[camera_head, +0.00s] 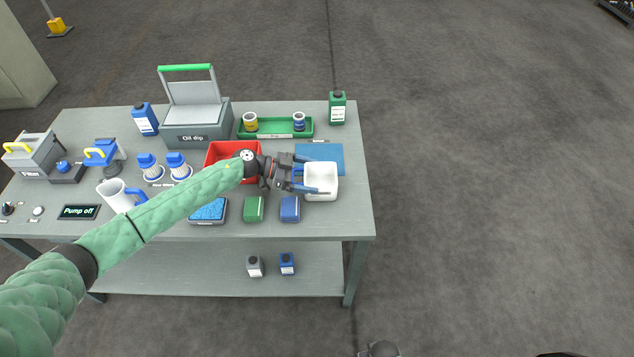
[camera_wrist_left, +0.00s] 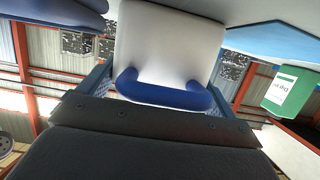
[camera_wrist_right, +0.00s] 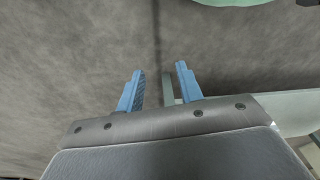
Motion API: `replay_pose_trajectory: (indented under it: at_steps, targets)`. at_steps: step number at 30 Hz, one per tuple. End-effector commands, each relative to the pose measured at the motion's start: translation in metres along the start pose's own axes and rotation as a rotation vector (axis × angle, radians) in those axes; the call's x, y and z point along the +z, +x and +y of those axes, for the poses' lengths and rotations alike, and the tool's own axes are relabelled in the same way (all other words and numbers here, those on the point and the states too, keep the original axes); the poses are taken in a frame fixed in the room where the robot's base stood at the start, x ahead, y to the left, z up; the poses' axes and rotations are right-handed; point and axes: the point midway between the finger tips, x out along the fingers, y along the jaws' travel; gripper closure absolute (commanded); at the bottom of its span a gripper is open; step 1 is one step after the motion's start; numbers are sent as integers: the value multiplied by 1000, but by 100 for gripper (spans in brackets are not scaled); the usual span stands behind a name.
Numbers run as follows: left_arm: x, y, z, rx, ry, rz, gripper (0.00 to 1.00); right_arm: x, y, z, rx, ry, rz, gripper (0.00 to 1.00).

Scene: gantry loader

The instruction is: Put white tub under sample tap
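The white tub (camera_head: 328,193) sits at the right part of the grey table, at the front edge of a blue mat. My left gripper (camera_head: 303,178) reaches it from the left, fingers level with its left side. In the left wrist view the white tub (camera_wrist_left: 170,45) fills the space ahead, and its blue handle (camera_wrist_left: 165,96) lies between the widely spread fingers; no clear grip shows. A blue fitting with a yellow lever (camera_head: 102,152) stands at the table's left; I cannot tell whether it is the sample tap. My right gripper (camera_wrist_right: 160,88) is open and empty above the floor.
A red bin (camera_head: 215,150) lies under my left forearm. A white jug (camera_head: 116,195), blue filters (camera_head: 150,168), a Filter unit (camera_head: 35,152) and an Oil dip box (camera_head: 197,125) stand leftward. Green and blue boxes (camera_head: 289,209) line the front. Floor at right is clear.

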Motion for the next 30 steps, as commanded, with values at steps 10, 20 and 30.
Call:
replay_pose_trajectory:
  at_steps: [10,20,30]
  targets:
    - [-3,-2,-1,0,1,0,38,1,2,0,0,0,-4,64]
    - [-50,-1,8,3,5,1,38,-13,-42,-10,-15,7,-16,64]
    - [-108,43,40,2,5,0,38,-38,-89,-17,-25,8,-13,64]
